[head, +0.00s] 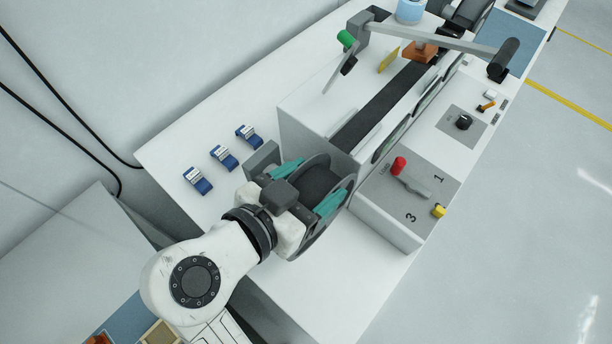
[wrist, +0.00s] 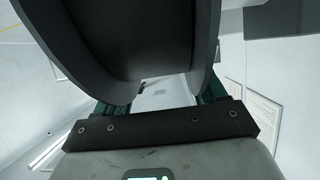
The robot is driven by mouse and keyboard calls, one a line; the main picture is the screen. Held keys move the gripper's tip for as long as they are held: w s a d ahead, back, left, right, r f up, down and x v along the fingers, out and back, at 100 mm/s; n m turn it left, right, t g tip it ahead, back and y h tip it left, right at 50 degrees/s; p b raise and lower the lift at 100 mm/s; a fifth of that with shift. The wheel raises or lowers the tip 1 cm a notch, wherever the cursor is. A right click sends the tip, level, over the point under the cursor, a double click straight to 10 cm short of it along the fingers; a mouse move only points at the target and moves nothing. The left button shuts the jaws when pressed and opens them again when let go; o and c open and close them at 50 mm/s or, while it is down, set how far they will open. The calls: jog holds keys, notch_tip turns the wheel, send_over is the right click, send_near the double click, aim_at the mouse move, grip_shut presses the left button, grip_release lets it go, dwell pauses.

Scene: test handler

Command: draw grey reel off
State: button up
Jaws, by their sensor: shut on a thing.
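The grey reel (head: 343,204) is at the near left end of the white test handler (head: 312,108), in the head view. It has wide grey flanges and a dark wound middle. My gripper (head: 309,188) has its teal fingers on both sides of the reel and is shut on it. In the wrist view the reel (wrist: 142,40) fills the upper middle, between the fingers (wrist: 160,98). The spot where the reel meets its mount is hidden, so I cannot tell whether it still sits on it.
Several blue clips (head: 223,158) lie on the white bench left of the handler. A control panel with a red-knobbed lever (head: 399,165) and a yellow knob (head: 438,210) is right of the reel. A grey crank arm (head: 430,38) spans the far end. Bench near the front is clear.

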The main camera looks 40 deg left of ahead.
jog(key=d, duration=0.8)
jog(key=shift+s, duration=0.35)
dwell(0.8)
dwell(0.3)
